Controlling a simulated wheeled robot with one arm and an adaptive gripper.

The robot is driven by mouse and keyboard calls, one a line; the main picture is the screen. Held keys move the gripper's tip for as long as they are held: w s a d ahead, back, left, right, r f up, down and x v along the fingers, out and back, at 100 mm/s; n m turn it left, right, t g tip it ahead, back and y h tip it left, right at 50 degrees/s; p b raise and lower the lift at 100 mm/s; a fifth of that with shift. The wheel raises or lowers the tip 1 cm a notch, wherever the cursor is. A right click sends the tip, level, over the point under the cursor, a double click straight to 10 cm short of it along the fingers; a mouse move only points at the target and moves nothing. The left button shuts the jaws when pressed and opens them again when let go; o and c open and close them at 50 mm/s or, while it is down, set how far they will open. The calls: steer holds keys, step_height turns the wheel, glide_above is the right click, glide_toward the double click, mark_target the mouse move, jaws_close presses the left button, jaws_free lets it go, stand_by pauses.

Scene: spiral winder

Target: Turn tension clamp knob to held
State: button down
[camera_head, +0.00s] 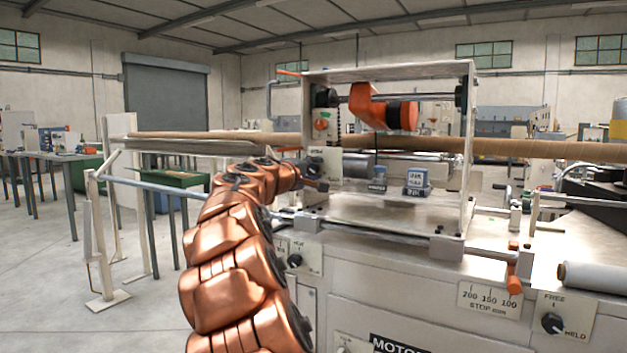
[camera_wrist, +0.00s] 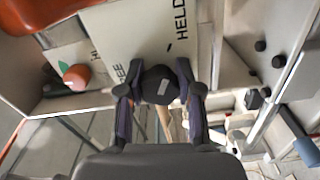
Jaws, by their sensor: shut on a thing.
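A black round knob (camera_wrist: 158,92) with a small pale mark sits on a light plate (camera_wrist: 138,38) in the wrist view. The plate reads HELD at the top, with a dark tick below it, and FREE, partly covered, at the knob's left. My gripper (camera_wrist: 160,88) is shut on the knob, one finger on each side. In the head view my gripper (camera_head: 317,178) is at the left post of the machine frame, by the small light plate (camera_head: 328,157); the knob is hidden there. I cannot tell which label the knob points to.
A red-orange knob (camera_wrist: 76,77) is near the gripper in the wrist view. In the head view a long brown tube (camera_head: 510,148) runs across the frame. Another FREE/HELD knob (camera_head: 552,323) is on the lower right front.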

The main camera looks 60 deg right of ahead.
steer(key=shift+f+m, duration=0.1)
steer(key=shift+m, duration=0.3)
steer(key=c, duration=0.7)
jaws_free()
steer(key=shift+c, duration=0.2)
steer(key=shift+a, duration=0.5)
steer(key=a, duration=1.1)
steer(key=shift+s, duration=0.25)
